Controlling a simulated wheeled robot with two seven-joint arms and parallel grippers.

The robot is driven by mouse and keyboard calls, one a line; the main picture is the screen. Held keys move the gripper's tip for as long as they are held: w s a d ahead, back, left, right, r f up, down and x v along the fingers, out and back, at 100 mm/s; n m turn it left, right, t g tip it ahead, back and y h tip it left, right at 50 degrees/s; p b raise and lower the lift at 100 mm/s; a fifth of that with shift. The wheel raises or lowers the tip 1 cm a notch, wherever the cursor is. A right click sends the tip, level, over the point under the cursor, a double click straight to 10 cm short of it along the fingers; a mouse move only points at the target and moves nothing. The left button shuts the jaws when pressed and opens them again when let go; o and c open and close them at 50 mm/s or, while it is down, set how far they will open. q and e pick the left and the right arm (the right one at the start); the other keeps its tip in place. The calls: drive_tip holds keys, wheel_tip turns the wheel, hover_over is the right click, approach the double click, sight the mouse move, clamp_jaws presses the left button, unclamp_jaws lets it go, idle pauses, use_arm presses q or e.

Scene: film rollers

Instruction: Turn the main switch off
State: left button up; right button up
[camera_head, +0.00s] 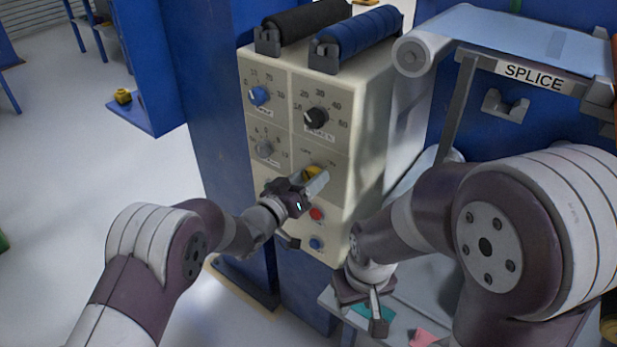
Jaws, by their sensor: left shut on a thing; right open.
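A beige control panel (278,122) carries several knobs and buttons. A yellow knob (313,171), which seems to be the main switch, sits in its right column. My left gripper (314,182) is at this knob and shut on it, hiding much of it. The knob's pointer and most of its label cannot be read. My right gripper (377,316) hangs low in front of the panel's right side, open and empty, over a shelf.
Blue (259,95), black (316,117) and grey (264,149) knobs sit above. A red button (316,214) and blue button (316,243) sit below. Black (308,22) and blue (360,35) rollers lie on top. A splice table (500,35) stands right.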

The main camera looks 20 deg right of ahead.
idle(0.4)
use_arm(q)
drive_tip(key=o, duration=1.1)
drive_tip(key=shift+c, duration=0.2)
drive_tip(key=v, duration=1.2)
drive_tip(key=shift+s+a, duration=0.25)
drive_tip(key=shift+a, duration=0.05)
drive_tip(key=shift+f, duration=0.1)
